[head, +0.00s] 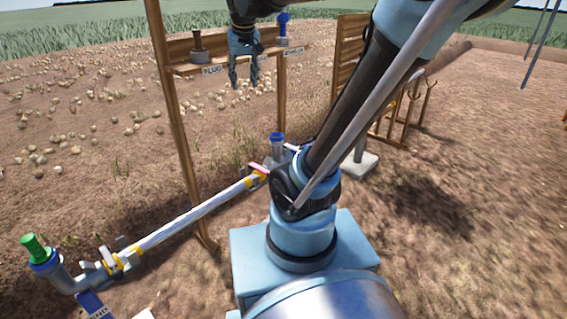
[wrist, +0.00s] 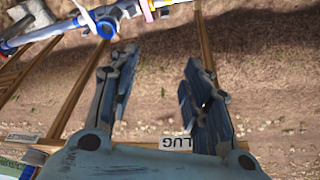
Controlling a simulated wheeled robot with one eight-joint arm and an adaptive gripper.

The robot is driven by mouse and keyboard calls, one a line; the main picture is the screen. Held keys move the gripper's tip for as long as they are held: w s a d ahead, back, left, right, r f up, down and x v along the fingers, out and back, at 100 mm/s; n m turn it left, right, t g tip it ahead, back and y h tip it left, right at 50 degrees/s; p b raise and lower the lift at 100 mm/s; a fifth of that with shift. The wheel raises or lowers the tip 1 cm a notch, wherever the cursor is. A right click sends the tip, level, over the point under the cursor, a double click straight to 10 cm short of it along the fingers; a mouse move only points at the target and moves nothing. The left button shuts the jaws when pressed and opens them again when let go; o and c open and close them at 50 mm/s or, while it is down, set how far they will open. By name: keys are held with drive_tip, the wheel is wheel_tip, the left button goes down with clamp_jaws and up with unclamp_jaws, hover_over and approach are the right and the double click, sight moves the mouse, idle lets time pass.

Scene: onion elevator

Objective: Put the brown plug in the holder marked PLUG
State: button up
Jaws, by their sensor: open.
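The brown plug (head: 198,46) stands upright on the wooden shelf at the upper left of the head view, directly above the white PLUG label (head: 213,70). Its dark lower part appears to be in the holder there, though the seat is too small to make out. My gripper (head: 243,84) hangs in front of the shelf between the two labels, to the right of the plug, fingers pointing down. It is open and empty. The plug is not visible there.
A blue item (head: 283,28) stands on the shelf's right end above another label. A pale pipe (head: 195,218) runs below, with a green-topped elbow (head: 35,248) and a blue-collared upright socket (head: 277,140). A wooden rack (head: 408,105) stands right. Wooden posts hold the shelf.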

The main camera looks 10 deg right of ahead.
drive_tip(key=s+d+f, duration=0.4)
drive_tip(key=s+f, duration=0.5)
drive_tip(key=f, duration=0.2)
drive_tip(key=s+d+f+m+g, duration=0.1)
drive_tip(key=s+d+f, duration=0.4)
drive_tip(key=s+f, duration=0.5)
drive_tip(key=shift+s+f, duration=0.3)
drive_tip(key=shift+f, duration=0.45)
